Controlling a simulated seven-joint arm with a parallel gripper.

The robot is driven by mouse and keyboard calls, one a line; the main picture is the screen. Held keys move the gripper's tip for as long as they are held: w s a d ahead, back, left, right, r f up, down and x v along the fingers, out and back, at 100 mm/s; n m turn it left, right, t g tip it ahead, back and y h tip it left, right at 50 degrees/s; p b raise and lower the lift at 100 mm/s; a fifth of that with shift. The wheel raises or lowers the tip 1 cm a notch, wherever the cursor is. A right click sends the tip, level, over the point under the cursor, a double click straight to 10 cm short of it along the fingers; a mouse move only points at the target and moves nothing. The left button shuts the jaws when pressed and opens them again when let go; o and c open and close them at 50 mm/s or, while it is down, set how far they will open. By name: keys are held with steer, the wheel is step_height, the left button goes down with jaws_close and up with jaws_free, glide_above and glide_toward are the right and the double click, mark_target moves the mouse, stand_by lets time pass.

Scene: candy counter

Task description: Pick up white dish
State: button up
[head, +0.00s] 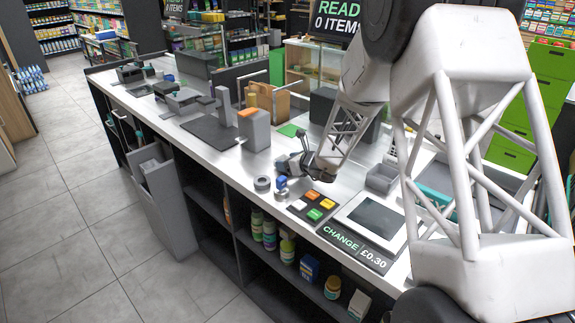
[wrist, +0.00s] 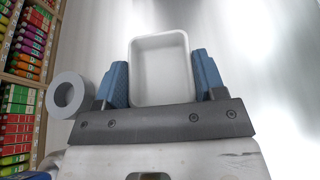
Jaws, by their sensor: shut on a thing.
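The white dish (wrist: 161,72) is a small rectangular tray with rounded corners and raised walls. In the wrist view it sits between the two blue fingers of my gripper (wrist: 160,58), which are shut on its sides. The dish looks empty. In the head view my gripper (head: 283,181) is low at the counter, near its front edge. The dish cannot be clearly made out there. Whether it touches the counter or is raised cannot be told.
A grey ring (wrist: 68,95), like a tape roll, is left of the dish; it also shows on the counter (head: 262,183). A pad with coloured buttons (head: 314,205) and a screen (head: 376,217) are to the right. A grey box with an orange top (head: 254,132) stands behind.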

step_height(320, 180, up, 9)
stand_by(0.5)
